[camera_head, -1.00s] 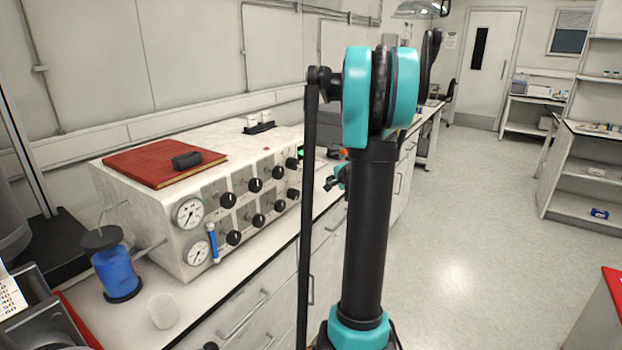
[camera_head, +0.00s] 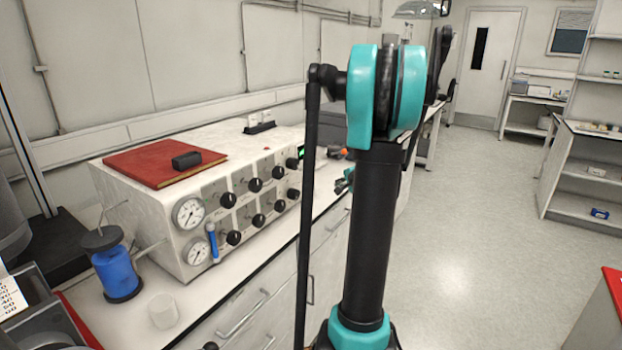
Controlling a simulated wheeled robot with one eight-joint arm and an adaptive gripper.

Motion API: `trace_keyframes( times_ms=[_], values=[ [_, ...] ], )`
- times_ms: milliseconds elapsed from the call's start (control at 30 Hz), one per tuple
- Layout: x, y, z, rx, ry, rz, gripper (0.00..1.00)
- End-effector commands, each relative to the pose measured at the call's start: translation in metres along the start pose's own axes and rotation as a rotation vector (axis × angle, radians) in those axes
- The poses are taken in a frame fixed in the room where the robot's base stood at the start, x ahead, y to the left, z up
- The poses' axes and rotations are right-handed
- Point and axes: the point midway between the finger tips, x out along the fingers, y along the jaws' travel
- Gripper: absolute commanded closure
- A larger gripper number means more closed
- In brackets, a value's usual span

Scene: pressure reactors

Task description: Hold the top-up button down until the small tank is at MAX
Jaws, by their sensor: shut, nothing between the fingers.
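The blue tank (camera_head: 117,272) with a dark lid stands upright on the bench at the left, beside the white pressure unit (camera_head: 158,222). A narrow blue tube (camera_head: 212,243) is fixed upright on the unit's front by the gauges. I cannot tell which is the small tank, and no MAX mark is readable. I cannot pick out the top-up button for sure. A small red spot (camera_head: 266,149) and a green light (camera_head: 301,153) show on the unit. My gripper (camera_head: 343,184) shows as a small dark and teal piece, shut and empty, partly hidden behind my arm, right of the unit.
Two gauges and several black knobs line the unit's front. A red book (camera_head: 163,162) with a black object (camera_head: 186,160) lies on top. A clear beaker (camera_head: 163,311) stands near the bench's front edge. The floor to the right is open.

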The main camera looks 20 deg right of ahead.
Motion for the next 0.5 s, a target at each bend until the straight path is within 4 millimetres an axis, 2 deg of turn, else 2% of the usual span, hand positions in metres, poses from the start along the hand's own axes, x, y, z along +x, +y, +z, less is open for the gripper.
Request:
trace_keyframes(
  times_ms=[267, 500],
  values=[
    [0.007, -0.005, 0.005, -0.001, -0.002, 0.0, 1.0],
    [0.028, -0.02, 0.021, -0.003, -0.002, 0.0, 1.0]
  ],
)
